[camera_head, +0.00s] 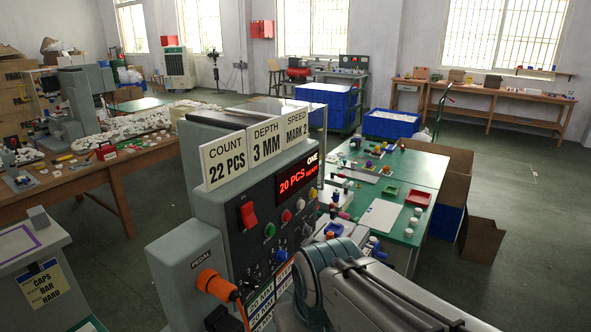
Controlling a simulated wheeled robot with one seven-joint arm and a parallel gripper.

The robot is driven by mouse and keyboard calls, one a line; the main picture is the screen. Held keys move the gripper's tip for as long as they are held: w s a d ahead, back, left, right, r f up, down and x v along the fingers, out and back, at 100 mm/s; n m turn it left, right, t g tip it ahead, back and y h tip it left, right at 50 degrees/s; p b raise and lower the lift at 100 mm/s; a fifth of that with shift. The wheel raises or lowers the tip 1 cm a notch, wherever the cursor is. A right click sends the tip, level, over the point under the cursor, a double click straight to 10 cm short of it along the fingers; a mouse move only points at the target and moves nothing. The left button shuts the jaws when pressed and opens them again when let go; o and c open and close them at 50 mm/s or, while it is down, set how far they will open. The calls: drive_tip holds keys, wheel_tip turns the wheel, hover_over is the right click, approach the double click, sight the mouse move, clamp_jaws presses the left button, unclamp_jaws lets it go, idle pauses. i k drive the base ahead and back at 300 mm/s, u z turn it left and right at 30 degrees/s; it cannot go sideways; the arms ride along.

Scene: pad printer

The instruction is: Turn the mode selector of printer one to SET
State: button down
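Printer one (210,160) is a grey machine in the middle, marked ONE on its front. Its control panel carries a lit red display (297,182) starting "20 PCS", a red rocker switch (249,214), coloured round buttons and several small knobs below them. A blue knob (281,256) sits low on the panel. I cannot tell which knob is the mode selector or read its setting; the labels are too small. My grey-and-teal arm covers the panel's lower right. My gripper is not in view.
An orange plug with a cable (214,283) sticks out of the PEDAL box (187,270) at the printer's left. Signs (252,140) on top read 22 PCS, 3 MM and MARK 2. A green-topped table (420,171) with small parts stands right behind. Open floor lies further right.

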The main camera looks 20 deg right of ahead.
sight(308, 230)
drive_tip(key=u, duration=0.05)
drive_tip(key=k, duration=0.5)
drive_tip(key=z, duration=1.8)
drive_tip(key=i, duration=1)
drive_tip(key=u, duration=2)
